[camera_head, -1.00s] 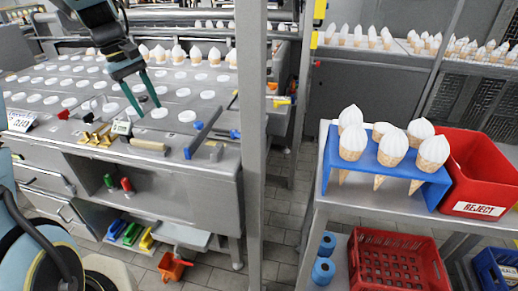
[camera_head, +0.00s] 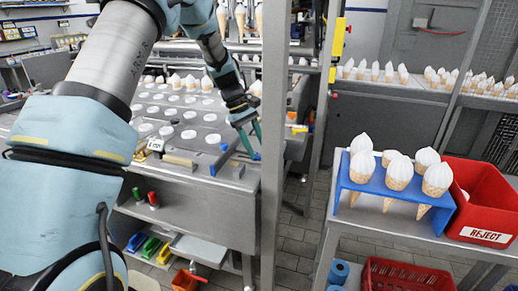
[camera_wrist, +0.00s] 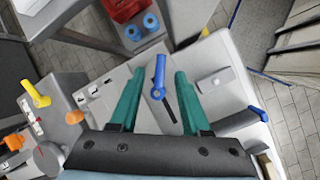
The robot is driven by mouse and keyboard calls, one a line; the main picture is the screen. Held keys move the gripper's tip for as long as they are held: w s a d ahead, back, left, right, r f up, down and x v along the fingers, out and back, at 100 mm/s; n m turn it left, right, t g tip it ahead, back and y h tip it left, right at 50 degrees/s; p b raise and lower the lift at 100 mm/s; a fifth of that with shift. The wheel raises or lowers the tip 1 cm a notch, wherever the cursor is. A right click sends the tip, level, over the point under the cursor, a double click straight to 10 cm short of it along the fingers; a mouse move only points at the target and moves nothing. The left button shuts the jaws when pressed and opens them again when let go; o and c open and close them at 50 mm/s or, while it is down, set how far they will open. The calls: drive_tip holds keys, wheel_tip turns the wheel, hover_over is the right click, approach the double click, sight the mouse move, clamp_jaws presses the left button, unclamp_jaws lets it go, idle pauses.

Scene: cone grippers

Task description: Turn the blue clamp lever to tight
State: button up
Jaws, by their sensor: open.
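The blue clamp lever (camera_wrist: 159,77) is in the middle of the wrist view, with its round pivot end toward my gripper and its arm pointing up the picture. A dark slot or bar lies beside its pivot. My gripper (camera_wrist: 158,71) is open, with one green finger on each side of the lever; I see no contact. In the head view my gripper (camera_head: 252,143) is over the right end of the grey bench, and a small blue part, apparently the lever (camera_head: 256,156), shows just below the fingertips.
A blue upright bar (camera_head: 222,160) stands at the bench's front edge. A grey post (camera_head: 274,150) rises just right of my gripper. A blue rack with cones (camera_head: 395,188) and a red reject bin (camera_head: 490,205) stand on the right-hand table.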

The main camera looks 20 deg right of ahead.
drive_tip(key=shift+x, duration=1.05)
drive_tip(key=shift+w, duration=0.1)
clamp_jaws()
